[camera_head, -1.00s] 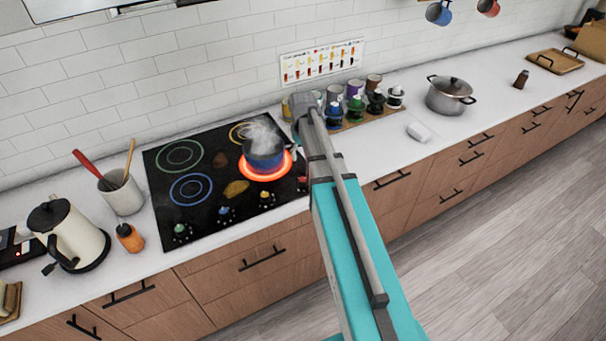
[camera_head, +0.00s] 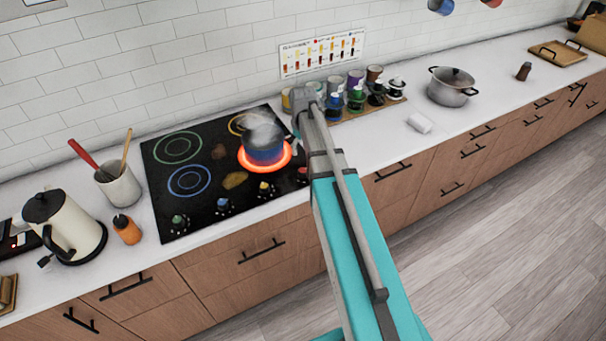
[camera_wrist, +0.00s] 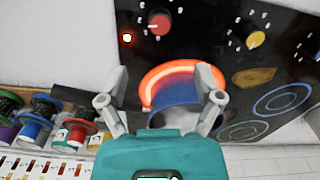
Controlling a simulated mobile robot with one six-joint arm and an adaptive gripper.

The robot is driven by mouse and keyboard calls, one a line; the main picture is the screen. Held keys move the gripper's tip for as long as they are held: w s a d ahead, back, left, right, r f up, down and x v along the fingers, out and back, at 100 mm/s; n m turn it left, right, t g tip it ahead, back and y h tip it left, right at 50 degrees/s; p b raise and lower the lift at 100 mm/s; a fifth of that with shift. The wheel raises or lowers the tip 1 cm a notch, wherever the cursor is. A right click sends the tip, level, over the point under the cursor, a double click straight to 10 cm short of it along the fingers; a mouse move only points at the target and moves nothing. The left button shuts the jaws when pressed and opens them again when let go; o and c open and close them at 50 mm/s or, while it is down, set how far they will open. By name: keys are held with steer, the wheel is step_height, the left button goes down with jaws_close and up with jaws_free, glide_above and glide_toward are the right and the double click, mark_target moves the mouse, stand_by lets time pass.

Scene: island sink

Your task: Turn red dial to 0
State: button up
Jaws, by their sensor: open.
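The red dial (camera_wrist: 158,22) is at the top of the wrist view, on the front edge of the black stovetop (camera_head: 215,150). A lit orange dot is beside it. In the head view only a bit of the red dial (camera_head: 303,171) shows beside my arm. My gripper (camera_wrist: 163,84) is open and empty, its two fingers spread apart, and the red dial lies beyond the fingertips, not touched. In the wrist view the blue pot (camera_wrist: 175,94) appears between the fingers, on the glowing red burner (camera_wrist: 168,74). My arm hides the fingers in the head view.
A yellow dial (camera_wrist: 256,39) is beside the red one. Steam rises from the pot. Several jars and spools (camera_wrist: 75,128) stand on the counter beside the stove. A grey lidded pot (camera_head: 452,88) is farther right; a kettle (camera_head: 70,225) is at left.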

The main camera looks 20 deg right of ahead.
mark_target(303, 170)
steer(key=shift+f+b, duration=5.35)
steer(key=shift+f, duration=0.35)
steer(key=c, duration=1.2)
steer(key=shift+o, duration=0.2)
